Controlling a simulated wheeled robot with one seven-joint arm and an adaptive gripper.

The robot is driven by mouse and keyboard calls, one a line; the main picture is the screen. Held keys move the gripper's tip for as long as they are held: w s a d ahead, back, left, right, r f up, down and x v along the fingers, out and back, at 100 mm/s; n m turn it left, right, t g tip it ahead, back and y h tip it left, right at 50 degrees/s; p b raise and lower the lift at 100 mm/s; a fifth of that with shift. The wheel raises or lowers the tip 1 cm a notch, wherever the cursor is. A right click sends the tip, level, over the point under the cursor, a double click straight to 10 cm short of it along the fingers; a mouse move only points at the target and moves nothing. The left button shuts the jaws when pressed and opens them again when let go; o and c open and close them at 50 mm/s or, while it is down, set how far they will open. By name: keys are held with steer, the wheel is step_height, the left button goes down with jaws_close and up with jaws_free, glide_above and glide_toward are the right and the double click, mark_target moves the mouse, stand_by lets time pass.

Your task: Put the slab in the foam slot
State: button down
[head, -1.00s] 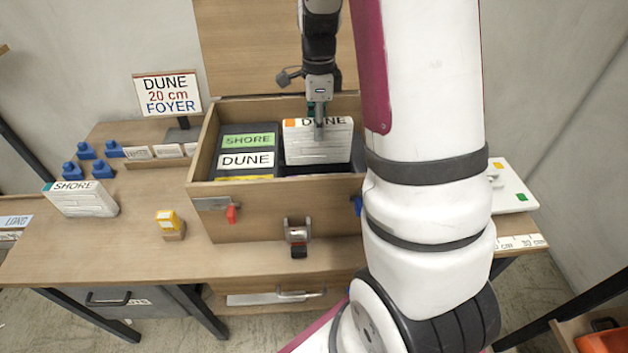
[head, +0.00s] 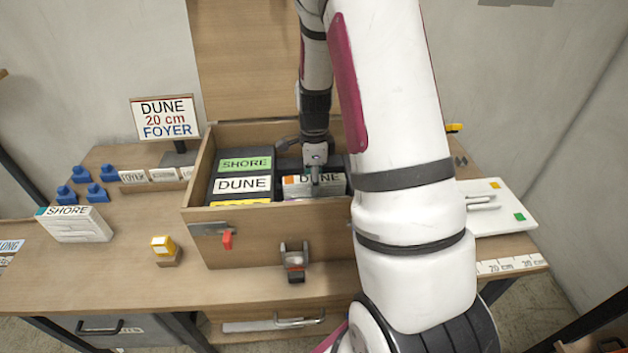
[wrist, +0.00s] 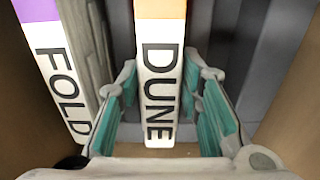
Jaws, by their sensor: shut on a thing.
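The slab is pale, with an orange corner and a DUNE label along its top edge (head: 299,182). It is upright and low inside the wooden crate (head: 255,238), with only its upper part showing above the front wall. My gripper (head: 315,180) is shut on the slab from above. In the wrist view the DUNE slab (wrist: 160,85) lies between the teal finger pads (wrist: 168,110). Dark foam (head: 212,190) shows in the crate's left part, beside green SHORE and white DUNE labels. The slab's lower end is hidden, so I cannot tell how deep it sits in a slot.
A slab labelled FOLD (wrist: 62,80) stands close left of my gripper in the wrist view. A SHORE slab (head: 75,228), blue knobs (head: 80,175) and a yellow block (head: 162,246) are on the table at left. A DUNE 20 cm FOYER sign (head: 165,117) stands behind. The raised lid backs the crate.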

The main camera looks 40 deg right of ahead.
steer(key=shift+f, duration=0.1)
steer(key=c, duration=1.1)
jaws_free()
steer(key=s+a+r+n+t, duration=0.1)
steer(key=a+r+n, duration=0.2)
steer(key=r, duration=0.6)
steer(key=s+a+r+n, duration=0.2)
steer(key=a+r, duration=0.1)
steer(key=r, duration=0.6)
steer(key=s+a+r+n+t, duration=0.1)
steer(key=s+a+r+n, duration=0.1)
steer(key=s+a+n, duration=0.2)
steer(key=s+a+r+n, duration=0.3)
steer(key=s+a+n, duration=0.2)
steer(key=s+n, duration=0.4)
steer(key=s+a+r+n+t, duration=0.1)
steer(key=s+a+r+n, duration=0.1)
steer(key=s+a+n, duration=0.2)
steer(key=shift+s+a+r+n+t, duration=0.15)
steer(key=shift+s+a+r+n, duration=0.05)
steer(key=shift+s+n, duration=0.45)
steer(key=shift+s+a+r+n+t, duration=0.15)
steer(key=shift+s+n, duration=0.4)
steer(key=shift+n, duration=0.2)
